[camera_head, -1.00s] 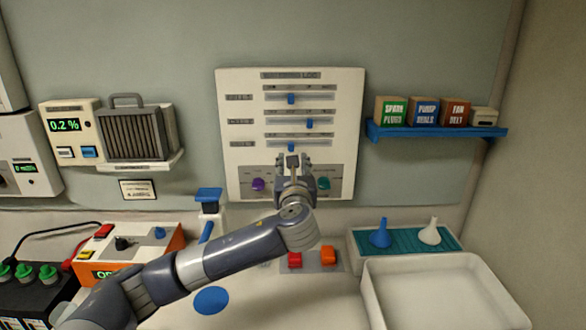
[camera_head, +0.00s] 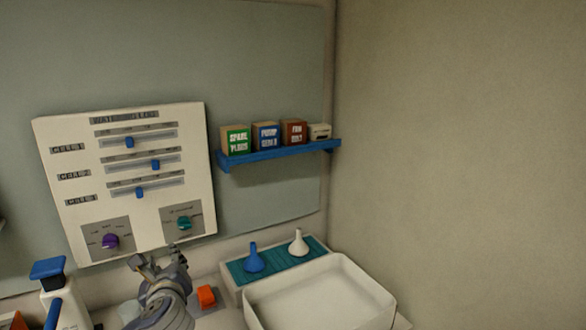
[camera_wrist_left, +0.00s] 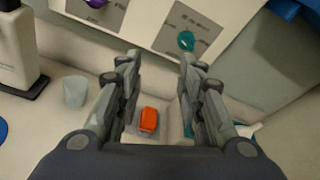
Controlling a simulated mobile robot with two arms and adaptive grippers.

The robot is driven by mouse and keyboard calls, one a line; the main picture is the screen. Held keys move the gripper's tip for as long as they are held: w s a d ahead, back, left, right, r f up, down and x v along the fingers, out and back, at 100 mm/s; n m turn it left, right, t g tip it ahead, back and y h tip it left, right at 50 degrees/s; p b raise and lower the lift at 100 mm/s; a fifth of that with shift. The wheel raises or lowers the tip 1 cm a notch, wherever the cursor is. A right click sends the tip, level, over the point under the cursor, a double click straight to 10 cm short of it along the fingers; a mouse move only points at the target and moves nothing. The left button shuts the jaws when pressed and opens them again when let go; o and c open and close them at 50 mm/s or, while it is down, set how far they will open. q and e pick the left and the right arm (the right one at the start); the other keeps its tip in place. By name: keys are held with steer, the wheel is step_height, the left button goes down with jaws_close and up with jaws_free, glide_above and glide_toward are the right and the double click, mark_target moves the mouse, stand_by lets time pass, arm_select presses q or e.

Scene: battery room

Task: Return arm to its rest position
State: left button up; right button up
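My left gripper (camera_head: 158,260) is in front of the wall just below the white slider panel (camera_head: 85,165). In the wrist view its two fingers (camera_wrist_left: 158,65) are spread apart with nothing between them. The panel has three blue sliders, a purple knob (camera_head: 110,241) at lower left and a teal knob (camera_head: 184,223) at lower right. The gripper is apart from both knobs. An orange button (camera_wrist_left: 148,119) shows beyond and below the fingers. Most of my left arm is out of the head view. My right gripper is not in view.
A blue shelf (camera_head: 280,153) with small boxes is on the wall. A teal mat (camera_head: 276,262) holds a blue funnel (camera_head: 254,259) and a white funnel (camera_head: 298,243). An empty white tray (camera_head: 320,293) is in front. A translucent cup (camera_wrist_left: 75,91) stands left of the fingers.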

arm_select(q)
steer(key=s+d+f+n+g+h, duration=0.25)
steer(key=s+d+f+n, duration=0.2)
steer(key=s+f, duration=0.4)
steer(key=s+d+f+n+g+h, duration=0.2)
steer(key=s+d+f+n+g, duration=0.1)
steer(key=s+f+n, duration=0.5)
steer(key=s+d+f+n+g+h, duration=0.1)
steer(key=s+f+n+g, duration=0.1)
steer(key=s+f+n, duration=0.35)
steer(key=s+f+n+g+h, duration=0.1)
steer(key=s+f+n, duration=0.1)
steer(key=s, duration=0.6)
steer(key=s+d+f+n+g, duration=0.1)
steer(key=s+f+n+g, duration=0.2)
steer(key=s, duration=0.4)
step_height(320, 180, down, 28)
steer(key=s+b, duration=0.1)
steer(key=b, duration=0.1)
steer(key=s+a+f+g, duration=0.1)
steer(key=s+a+f, duration=0.2)
steer(key=s+f, duration=1.3)
steer(key=shift+s+f+n+b, duration=0.25)
steer(key=shift+s+n+b, duration=0.05)
steer(key=shift+s+b, duration=0.15)
